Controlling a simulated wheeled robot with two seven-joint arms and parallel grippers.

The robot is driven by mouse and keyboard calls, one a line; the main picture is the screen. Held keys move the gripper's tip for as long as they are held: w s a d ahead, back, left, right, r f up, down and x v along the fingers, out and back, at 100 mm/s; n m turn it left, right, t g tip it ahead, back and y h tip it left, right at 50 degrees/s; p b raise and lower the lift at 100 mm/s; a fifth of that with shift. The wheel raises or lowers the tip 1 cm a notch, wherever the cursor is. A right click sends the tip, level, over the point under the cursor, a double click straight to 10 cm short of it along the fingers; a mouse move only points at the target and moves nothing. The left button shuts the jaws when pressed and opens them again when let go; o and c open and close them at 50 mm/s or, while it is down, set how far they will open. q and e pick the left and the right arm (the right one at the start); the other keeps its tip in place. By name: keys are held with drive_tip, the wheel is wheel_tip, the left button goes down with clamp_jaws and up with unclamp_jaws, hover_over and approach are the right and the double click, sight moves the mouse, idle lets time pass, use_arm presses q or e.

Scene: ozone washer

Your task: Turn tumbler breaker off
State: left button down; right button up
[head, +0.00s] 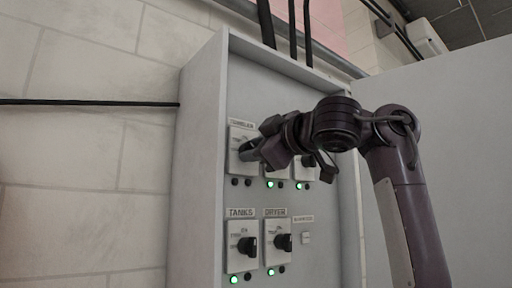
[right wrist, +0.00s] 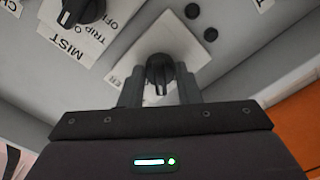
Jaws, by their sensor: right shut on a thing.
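The tumbler breaker plate (head: 238,137), under its label (head: 241,123), is at the upper left of the panel in the head view. My right gripper (head: 250,153) is at this plate and hides its knob there. In the right wrist view, the black tumbler knob (right wrist: 160,68) sits between the two fingers of my right gripper (right wrist: 159,82), which is shut on it. The two small lamps (head: 241,182) below the tumbler plate look dark; they also look dark in the right wrist view (right wrist: 201,23). My left gripper is not in view.
Breakers labelled tanks (head: 240,245) and dryer (head: 278,241) sit lower on the panel, with green lamps lit. The mist breaker knob (right wrist: 82,10) is beside the tumbler plate. The open cabinet door (head: 455,120) stands at right, behind my arm.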

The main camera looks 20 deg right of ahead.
drive_tip(key=shift+n+p, duration=1.6)
drive_tip(key=shift+n, duration=2.3)
drive_tip(key=shift+f, duration=0.1)
drive_tip(key=o, duration=1)
drive_tip(key=shift+a, duration=0.1)
drive_tip(key=shift+s, duration=0.1)
drive_tip(key=b+v, duration=0.4)
drive_tip(key=v, duration=0.3)
drive_tip(key=shift+s+d, duration=0.2)
drive_tip(key=shift+s, duration=0.15)
